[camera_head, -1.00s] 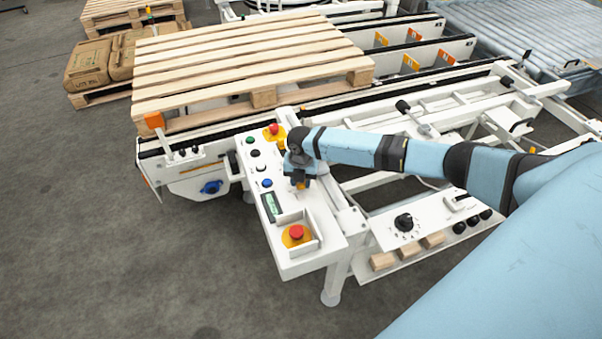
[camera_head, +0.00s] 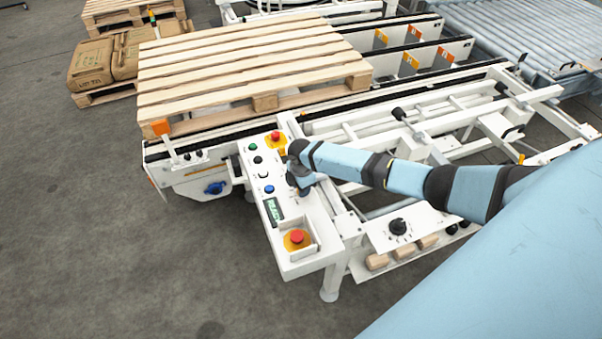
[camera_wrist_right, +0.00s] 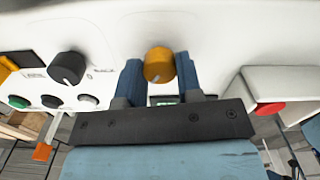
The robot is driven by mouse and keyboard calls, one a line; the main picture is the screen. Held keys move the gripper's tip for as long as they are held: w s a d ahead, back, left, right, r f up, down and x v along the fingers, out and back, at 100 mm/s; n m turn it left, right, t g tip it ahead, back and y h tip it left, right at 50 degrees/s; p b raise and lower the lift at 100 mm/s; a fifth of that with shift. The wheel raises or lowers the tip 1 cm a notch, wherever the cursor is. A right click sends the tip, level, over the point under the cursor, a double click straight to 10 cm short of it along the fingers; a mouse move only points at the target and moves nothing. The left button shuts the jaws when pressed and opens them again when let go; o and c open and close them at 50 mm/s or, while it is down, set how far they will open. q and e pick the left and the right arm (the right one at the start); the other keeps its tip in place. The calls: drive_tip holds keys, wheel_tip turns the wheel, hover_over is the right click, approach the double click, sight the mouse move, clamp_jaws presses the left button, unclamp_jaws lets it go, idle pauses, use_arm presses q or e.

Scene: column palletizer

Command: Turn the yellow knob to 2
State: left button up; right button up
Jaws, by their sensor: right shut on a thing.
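The yellow knob (camera_wrist_right: 158,65) is a round cap on the white control panel (camera_head: 290,208), seen in the right wrist view. My right gripper (camera_wrist_right: 159,74) has one blue finger on each side of it and is shut on it. In the head view my right gripper (camera_head: 301,188) is down at the panel's right edge, and its wrist hides the knob. The knob's pointer and the number it points to cannot be read. My left gripper is not in view.
A black knob (camera_wrist_right: 67,68) sits beside the yellow one in the wrist view. Red emergency buttons stand at the panel's near end (camera_head: 297,237) and far end (camera_head: 275,136). A wooden pallet (camera_head: 250,65) lies on the conveyor behind.

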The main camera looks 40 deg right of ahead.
drive_tip(key=shift+d+r+m+p, duration=0.1)
drive_tip(key=shift+m+p, duration=0.3)
drive_tip(key=shift+m, duration=0.4)
drive_tip(key=o, duration=0.9)
drive_tip(key=shift+o, duration=0.2)
wheel_tip(320, 180, up, 14)
drive_tip(key=shift+b, duration=0.3)
drive_tip(key=shift+f, duration=0.2)
